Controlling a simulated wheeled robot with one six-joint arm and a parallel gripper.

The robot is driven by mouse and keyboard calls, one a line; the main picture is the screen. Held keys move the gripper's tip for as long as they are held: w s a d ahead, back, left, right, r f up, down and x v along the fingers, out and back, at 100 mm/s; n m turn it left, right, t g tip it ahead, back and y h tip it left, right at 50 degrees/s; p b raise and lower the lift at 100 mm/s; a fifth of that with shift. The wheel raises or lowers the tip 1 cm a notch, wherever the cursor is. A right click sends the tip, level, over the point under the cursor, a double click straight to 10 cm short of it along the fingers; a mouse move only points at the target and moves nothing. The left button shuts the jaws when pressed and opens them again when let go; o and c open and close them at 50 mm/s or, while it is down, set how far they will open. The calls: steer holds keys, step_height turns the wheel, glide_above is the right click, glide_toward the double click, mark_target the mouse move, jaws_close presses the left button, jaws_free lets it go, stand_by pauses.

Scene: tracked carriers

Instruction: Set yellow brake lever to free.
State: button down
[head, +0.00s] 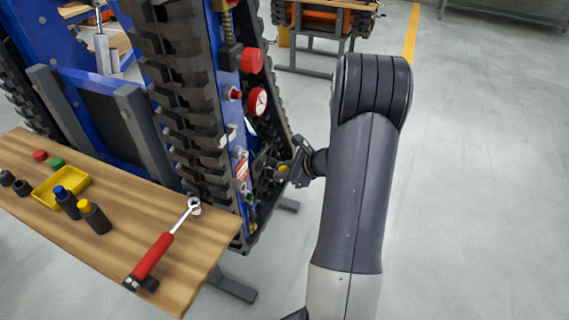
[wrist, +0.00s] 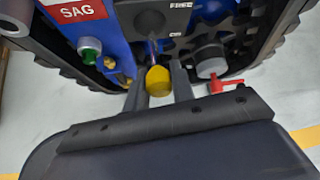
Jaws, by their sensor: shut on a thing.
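The yellow brake lever shows in the wrist view as a yellow knob (wrist: 158,81) on the blue panel of the tracked carrier. My gripper (wrist: 159,84) has its two dark fingers on either side of the knob and is shut on it. In the head view my gripper (head: 293,168) reaches the carrier's panel from the right, and a small yellow spot (head: 283,169) shows at its tips. The lever's shaft is mostly hidden behind the knob, and its exact setting cannot be read.
Black tracks (head: 180,90) flank the panel. A wooden bench (head: 205,243) with a torque wrench (head: 160,250) stands at left. Floor at right is clear.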

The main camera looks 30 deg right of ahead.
steer(key=shift+w+a+r+g+h+p, duration=0.1)
steer(key=shift+r+g+h+p, duration=0.4)
steer(key=shift+p, duration=0.7)
steer(key=shift+w+a+r+g+h+p, duration=0.1)
steer(key=shift+r+g+p, duration=0.2)
steer(key=shift+r+p, duration=0.65)
steer(key=g+p, duration=0.1)
steer(key=p, duration=0.2)
steer(key=shift+w+f+h, duration=0.1)
steer(key=shift+f+h, duration=0.05)
steer(key=shift+h, duration=0.15)
steer(key=shift+p, duration=0.35)
steer(key=c, duration=1.2)
jaws_free()
steer(key=v, duration=1)
steer(key=shift+r+p, duration=0.3)
steer(key=shift+r, duration=0.05)
